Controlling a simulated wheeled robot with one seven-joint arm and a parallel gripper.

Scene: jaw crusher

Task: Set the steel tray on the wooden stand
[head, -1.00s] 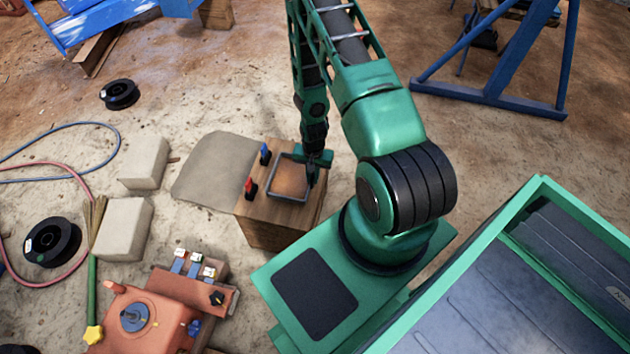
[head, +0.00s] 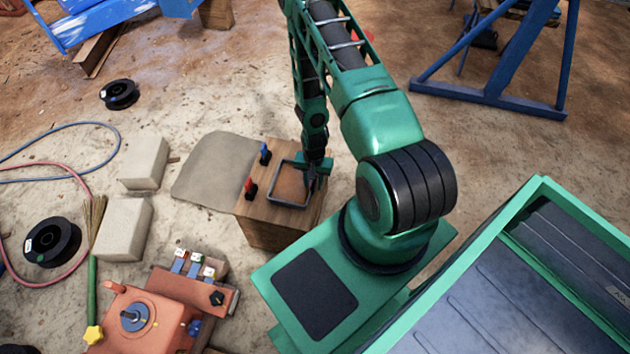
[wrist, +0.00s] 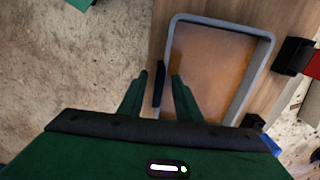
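The steel tray (head: 273,181), a shallow grey-rimmed tray with a brownish floor, lies flat on top of the wooden stand (head: 262,233). In the wrist view the tray's rim (wrist: 222,23) shows nearly whole, with a dark tab on its left wall. My gripper (head: 317,178) is low at the tray's right side in the head view. In the wrist view its two green fingers (wrist: 159,76) stand on either side of that wall and tab, with gaps visible. The gripper looks open. The tray's edge by the fingers is partly hidden in the head view.
A red-topped clamp (head: 250,187) and a blue-topped one (head: 265,153) stand on the stand beside the tray. Pale blocks (head: 124,228), an orange machine (head: 135,318) and a cable spool (head: 52,242) lie to the left.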

